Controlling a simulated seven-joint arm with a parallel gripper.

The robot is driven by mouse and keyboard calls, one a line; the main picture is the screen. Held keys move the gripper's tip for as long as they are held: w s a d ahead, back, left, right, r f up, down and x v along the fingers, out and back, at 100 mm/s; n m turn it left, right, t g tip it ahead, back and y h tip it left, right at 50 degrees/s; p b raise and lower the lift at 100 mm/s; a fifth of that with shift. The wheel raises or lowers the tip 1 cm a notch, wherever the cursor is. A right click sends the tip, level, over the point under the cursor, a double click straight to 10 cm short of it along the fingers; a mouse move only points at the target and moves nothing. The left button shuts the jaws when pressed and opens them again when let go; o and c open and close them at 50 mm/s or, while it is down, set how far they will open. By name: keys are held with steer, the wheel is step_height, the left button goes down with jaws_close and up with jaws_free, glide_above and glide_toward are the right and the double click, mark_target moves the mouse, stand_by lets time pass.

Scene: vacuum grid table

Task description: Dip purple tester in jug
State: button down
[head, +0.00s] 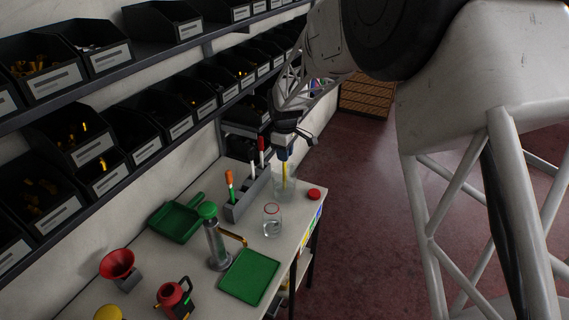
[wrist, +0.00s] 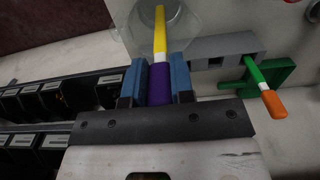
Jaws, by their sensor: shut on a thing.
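My gripper (wrist: 160,84) is shut on the purple tester (wrist: 159,97), a stick with a purple handle and a yellow shaft. In the head view the yellow shaft (head: 285,173) points down from my gripper (head: 284,153) into the clear jug (head: 283,190) at the far end of the table. In the wrist view the yellow shaft reaches over the round mouth of the jug (wrist: 178,20), and its tip appears inside the rim. I cannot tell how deep the tip is.
A grey holder (head: 236,209) with green-orange, white and red testers stands left of the jug. A glass jar (head: 272,220), a red lid (head: 314,194), a green tray (head: 249,276) and a green-topped pump (head: 214,240) stand nearby. Shelves of black bins (head: 165,130) line the left wall.

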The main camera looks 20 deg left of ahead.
steer(key=shift+r, duration=6.4)
steer(key=shift+r, duration=1.9)
steer(key=shift+s+f, duration=0.1)
